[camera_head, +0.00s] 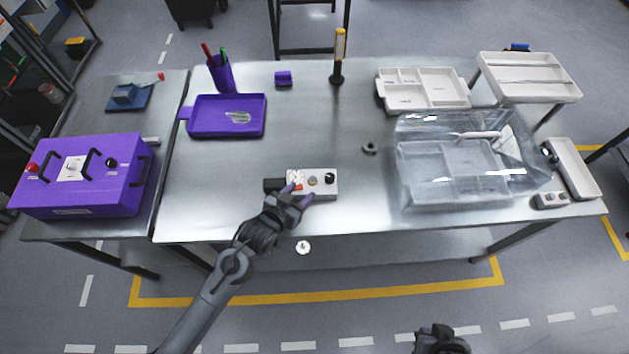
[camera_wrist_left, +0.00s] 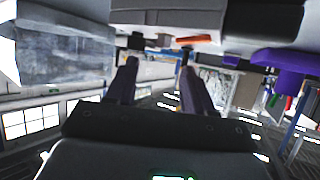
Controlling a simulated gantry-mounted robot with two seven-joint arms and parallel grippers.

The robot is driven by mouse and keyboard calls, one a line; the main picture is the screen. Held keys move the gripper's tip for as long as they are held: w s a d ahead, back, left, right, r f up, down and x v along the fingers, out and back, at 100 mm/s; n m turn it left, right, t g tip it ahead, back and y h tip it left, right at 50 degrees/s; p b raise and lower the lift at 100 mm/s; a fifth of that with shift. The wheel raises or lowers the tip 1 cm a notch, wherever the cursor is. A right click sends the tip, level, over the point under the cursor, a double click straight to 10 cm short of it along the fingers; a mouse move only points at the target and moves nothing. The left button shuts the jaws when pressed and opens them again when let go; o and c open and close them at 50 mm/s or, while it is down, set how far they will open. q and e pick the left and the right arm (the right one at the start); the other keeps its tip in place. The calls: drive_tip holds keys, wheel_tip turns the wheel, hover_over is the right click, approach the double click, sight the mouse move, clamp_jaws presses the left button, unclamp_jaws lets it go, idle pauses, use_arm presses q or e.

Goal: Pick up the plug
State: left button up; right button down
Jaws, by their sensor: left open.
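A light grey housing (camera_head: 318,190) lies near the table's front edge. Its top carries a white patch, an orange piece, a tan round part and a black knob (camera_head: 329,178). A black block (camera_head: 273,185) adjoins its left end. I cannot tell which part is the plug. My left gripper (camera_head: 299,193) is open at the housing's front left. In the left wrist view its purple fingers (camera_wrist_left: 158,85) stand apart with nothing between them; the housing (camera_wrist_left: 170,16), orange piece (camera_wrist_left: 192,39) and black block (camera_wrist_left: 262,18) lie beyond. My right gripper (camera_head: 440,342) is cut off at the bottom.
A small white round part (camera_head: 303,247) shows below the table's front edge. A dark ring (camera_head: 370,148) lies mid-table. A purple tray (camera_head: 250,128) is back left, and a clear-lidded bin (camera_head: 455,175) stands right. A purple case (camera_head: 85,195) occupies the left table.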

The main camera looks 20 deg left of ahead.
sight(312, 179)
use_arm(q)
drive_tip(key=shift+x, duration=3.5)
drive_tip(key=shift+a, duration=0.2)
clamp_jaws()
